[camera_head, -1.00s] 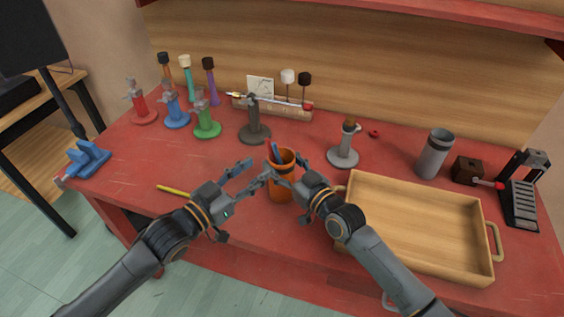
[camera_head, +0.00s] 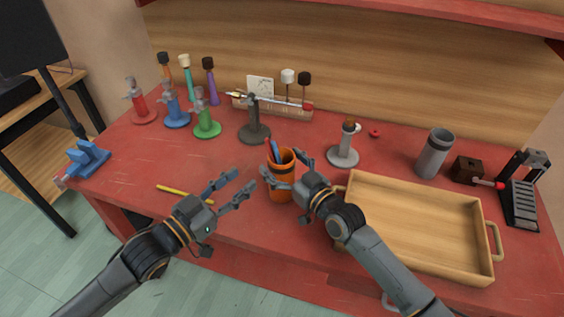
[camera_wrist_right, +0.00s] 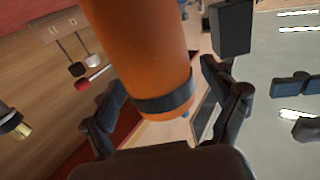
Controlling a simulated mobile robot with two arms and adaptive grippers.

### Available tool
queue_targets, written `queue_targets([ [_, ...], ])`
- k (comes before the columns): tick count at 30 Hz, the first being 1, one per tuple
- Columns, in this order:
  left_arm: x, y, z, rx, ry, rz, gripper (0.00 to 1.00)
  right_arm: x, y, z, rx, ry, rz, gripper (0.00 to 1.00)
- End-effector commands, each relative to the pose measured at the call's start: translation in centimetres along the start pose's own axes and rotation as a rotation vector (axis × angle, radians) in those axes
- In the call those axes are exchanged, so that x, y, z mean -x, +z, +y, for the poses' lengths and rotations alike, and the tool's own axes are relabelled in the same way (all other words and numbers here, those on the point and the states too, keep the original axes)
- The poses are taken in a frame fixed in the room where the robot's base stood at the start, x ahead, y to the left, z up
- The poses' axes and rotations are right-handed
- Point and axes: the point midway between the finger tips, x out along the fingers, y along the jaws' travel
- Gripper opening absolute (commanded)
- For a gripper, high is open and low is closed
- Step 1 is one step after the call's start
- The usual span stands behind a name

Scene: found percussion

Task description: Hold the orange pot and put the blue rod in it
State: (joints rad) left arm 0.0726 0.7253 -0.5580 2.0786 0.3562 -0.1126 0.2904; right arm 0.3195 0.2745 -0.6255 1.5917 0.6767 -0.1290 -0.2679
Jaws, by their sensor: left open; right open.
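The orange pot (camera_head: 282,187) stands upright near the front of the red bench, with a dark band below its rim. The blue rod (camera_head: 275,152) sticks up out of the pot, leaning left, with a red tip; its lower end is hidden inside. My right gripper (camera_head: 284,166) is open, its fingers on either side of the pot; whether they touch it I cannot tell. In the right wrist view the pot (camera_wrist_right: 145,50) fills the space between the spread fingers. My left gripper (camera_head: 244,179) is open and empty, left of the pot and clear of it.
A wooden tray (camera_head: 420,184) lies close on the right. A yellow stick (camera_head: 184,194) lies at the front left. A dark stand (camera_head: 254,131) and a grey stand (camera_head: 343,155) are behind the pot. Coloured stands are at the back left, a grey canister (camera_head: 433,157) at right.

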Motion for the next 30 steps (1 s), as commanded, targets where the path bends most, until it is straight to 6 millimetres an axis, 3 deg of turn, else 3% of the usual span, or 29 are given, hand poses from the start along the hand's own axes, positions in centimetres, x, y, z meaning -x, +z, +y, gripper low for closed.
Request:
queue_targets([
  [8, 0.0, 0.0, 0.0, 0.000, 0.000, 0.000, 0.41, 1.2, 0.1, 0.0, 0.000, 0.000, -0.001, 0.86],
  [21, 0.0, 0.0, 0.0, 0.000, 0.000, 0.000, 0.41, 9.9, 0.1, 0.0, 0.001, 0.000, -0.002, 0.86],
  [30, 0.0, 0.0, 0.0, 0.000, 0.000, 0.000, 0.41, 12.0, 0.0, 0.0, 0.000, -0.001, 0.000, 0.86],
])
